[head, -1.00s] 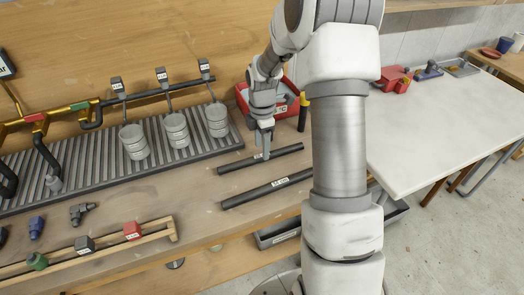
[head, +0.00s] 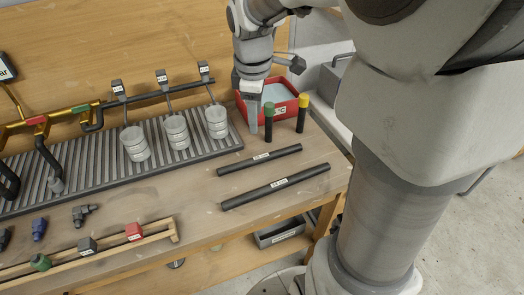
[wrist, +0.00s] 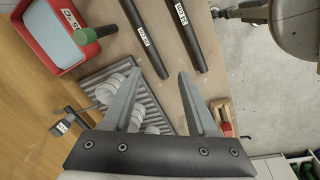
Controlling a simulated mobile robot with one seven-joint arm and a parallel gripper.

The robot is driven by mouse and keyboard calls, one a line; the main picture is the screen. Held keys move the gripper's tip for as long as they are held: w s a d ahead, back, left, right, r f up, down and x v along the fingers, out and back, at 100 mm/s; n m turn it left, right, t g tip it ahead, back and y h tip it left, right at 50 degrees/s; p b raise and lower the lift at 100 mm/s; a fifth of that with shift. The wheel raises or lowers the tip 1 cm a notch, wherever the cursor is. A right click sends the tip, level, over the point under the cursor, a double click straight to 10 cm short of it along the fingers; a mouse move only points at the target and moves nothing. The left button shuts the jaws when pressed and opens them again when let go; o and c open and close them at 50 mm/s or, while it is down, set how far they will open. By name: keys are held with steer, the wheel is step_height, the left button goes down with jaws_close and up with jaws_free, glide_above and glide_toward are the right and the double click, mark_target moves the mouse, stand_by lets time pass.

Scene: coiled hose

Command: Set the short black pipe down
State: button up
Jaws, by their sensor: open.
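The short black pipe (head: 258,160) lies flat on the wooden bench, with a white label on it. The longer black pipe (head: 275,187) lies nearly parallel in front of it, also labelled. My gripper (head: 261,122) is above the bench, behind the short pipe and apart from it, in front of the red bin. In the wrist view my gripper (wrist: 188,80) has its fingers wide apart with nothing between them. The short pipe (wrist: 145,38) and the long pipe (wrist: 181,33) show beyond the fingertips there.
A red bin (head: 289,108) stands at the back right, with a green-capped cylinder (head: 268,123) and a yellow-capped cylinder (head: 302,114) by it. A ribbed grey tray (head: 85,168) with several white canisters is at left. Fittings lie at front left. Bench right of the pipes is clear.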

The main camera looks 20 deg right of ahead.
steer(key=s+a+r+m+t, duration=0.25)
steer(key=s+m, duration=0.35)
steer(key=s, duration=0.3)
steer(key=s+a+r+m+t, duration=0.25)
steer(key=s+m, duration=0.35)
steer(key=s, duration=0.3)
steer(key=shift+g+y, duration=0.4)
steer(key=shift+g, duration=0.2)
steer(key=r+p, duration=0.3)
steer(key=r, duration=0.1)
steer(key=w+r+p, duration=0.1)
steer(key=p, duration=0.1)
steer(key=shift+a+r+p, duration=0.2)
steer(key=shift+r+p, duration=0.1)
steer(key=shift+r, duration=0.1)
